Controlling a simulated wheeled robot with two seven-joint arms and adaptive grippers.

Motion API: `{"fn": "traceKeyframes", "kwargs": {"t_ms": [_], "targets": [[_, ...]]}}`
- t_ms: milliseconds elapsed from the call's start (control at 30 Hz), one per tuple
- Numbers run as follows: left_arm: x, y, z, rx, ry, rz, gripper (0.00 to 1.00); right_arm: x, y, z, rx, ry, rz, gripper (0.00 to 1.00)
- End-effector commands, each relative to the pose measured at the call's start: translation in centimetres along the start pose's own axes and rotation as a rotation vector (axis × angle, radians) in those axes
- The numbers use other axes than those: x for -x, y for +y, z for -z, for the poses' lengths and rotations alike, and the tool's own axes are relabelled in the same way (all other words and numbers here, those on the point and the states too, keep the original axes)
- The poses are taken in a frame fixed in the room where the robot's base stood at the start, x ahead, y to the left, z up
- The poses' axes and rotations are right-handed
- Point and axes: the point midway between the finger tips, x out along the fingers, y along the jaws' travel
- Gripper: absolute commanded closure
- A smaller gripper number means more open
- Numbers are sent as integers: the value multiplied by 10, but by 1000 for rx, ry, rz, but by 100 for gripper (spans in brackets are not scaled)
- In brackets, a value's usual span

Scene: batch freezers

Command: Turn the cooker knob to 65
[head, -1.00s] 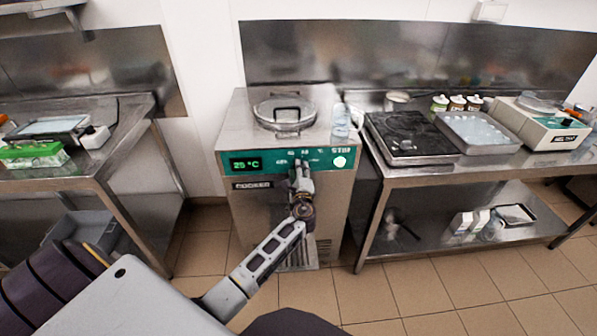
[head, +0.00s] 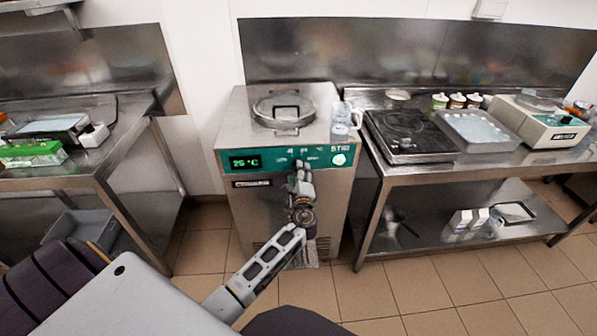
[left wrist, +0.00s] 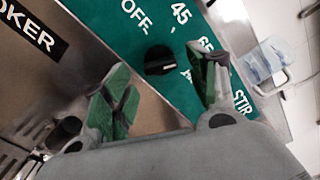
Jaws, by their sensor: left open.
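The cooker (head: 287,150) is a steel box with a green control panel (head: 220,161) on its front. Its display (head: 245,162) reads 25 °C. In the left wrist view the black knob (left wrist: 159,60) sits on the green panel (left wrist: 105,25) among the marks OFF, 45 and 65. My left gripper (head: 300,168) is in front of the panel in the head view. In the left wrist view its green-padded fingers (left wrist: 160,88) are open and apart, with the knob ahead between them, not gripped. In the head view the gripper hides the knob. My right gripper is not in view.
A round lid (head: 284,108) tops the cooker, and a clear jug (head: 342,118) stands at its right edge. A steel table (head: 440,172) with a hob (head: 405,135) and tray (head: 475,130) stands right. Another table (head: 95,170) stands left. Tiled floor lies in front.

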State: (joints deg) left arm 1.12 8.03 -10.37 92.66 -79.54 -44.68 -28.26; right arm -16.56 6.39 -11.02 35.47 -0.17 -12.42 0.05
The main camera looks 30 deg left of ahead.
Motion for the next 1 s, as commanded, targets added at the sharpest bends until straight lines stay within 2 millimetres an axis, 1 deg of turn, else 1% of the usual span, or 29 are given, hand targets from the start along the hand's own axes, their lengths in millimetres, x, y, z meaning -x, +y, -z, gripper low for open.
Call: {"fn": "traceKeyframes", "kwargs": {"t_ms": [33, 600, 800, 1000], "targets": [[7, 1, 0, 0, 1, -1, 41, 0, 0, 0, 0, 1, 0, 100], [72, 1, 1, -1, 1, -2, 41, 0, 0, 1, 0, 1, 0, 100], [86, 1, 1, 0, 1, -1, 41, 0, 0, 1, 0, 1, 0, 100], [90, 0, 0, -1, 1, -1, 41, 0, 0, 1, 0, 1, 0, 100]]}}
